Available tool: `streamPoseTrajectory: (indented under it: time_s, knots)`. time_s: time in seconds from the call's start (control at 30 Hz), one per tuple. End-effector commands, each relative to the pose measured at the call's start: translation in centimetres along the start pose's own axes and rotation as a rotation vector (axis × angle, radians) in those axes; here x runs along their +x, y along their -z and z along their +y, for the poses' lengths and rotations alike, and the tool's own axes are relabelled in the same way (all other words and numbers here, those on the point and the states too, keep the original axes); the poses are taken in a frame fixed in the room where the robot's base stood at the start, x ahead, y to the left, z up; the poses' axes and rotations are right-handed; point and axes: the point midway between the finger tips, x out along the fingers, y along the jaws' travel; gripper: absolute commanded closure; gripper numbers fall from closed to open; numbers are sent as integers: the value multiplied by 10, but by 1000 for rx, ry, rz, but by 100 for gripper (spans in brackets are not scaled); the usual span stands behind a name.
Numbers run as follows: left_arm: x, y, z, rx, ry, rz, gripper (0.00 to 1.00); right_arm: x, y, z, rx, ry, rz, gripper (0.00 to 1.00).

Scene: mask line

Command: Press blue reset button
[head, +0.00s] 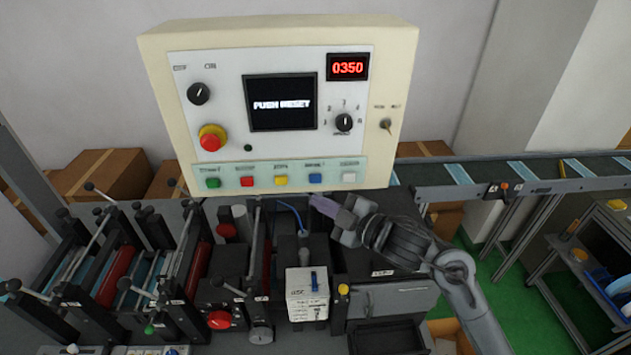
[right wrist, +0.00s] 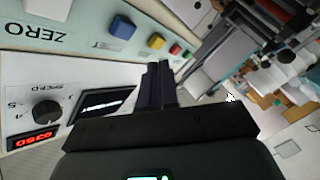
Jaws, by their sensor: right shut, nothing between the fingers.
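The blue button (head: 315,178) sits in the lower row of the control panel (head: 225,185), between a yellow and a white button. It also shows in the right wrist view (right wrist: 122,27), up and left of my fingertips. My right gripper (head: 320,204) is shut and empty, its fingertips just below the blue button in the head view. In the right wrist view its closed fingers (right wrist: 158,72) point toward the button row, with a visible gap to the blue button. The panel screen (head: 281,103) reads "PUSH RESET". My left gripper is not in view.
Green (head: 212,183), red (head: 247,181), yellow (head: 281,180) and white (head: 348,177) buttons flank the blue one. A red emergency knob (head: 211,140) protrudes at left. Machine rollers and levers stand below the panel. A conveyor (head: 510,172) runs at right.

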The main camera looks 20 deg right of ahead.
Motion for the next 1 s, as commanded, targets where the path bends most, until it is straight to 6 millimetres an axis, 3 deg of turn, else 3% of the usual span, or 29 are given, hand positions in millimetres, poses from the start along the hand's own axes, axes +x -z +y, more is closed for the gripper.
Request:
streamPoseTrajectory:
  time_s: [0.4, 1.0]
  knots:
    - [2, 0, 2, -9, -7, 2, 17, 25, -18, 18, 0, 1, 1, 100]
    - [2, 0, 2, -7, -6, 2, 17, 28, -20, 20, 0, 0, 1, 100]
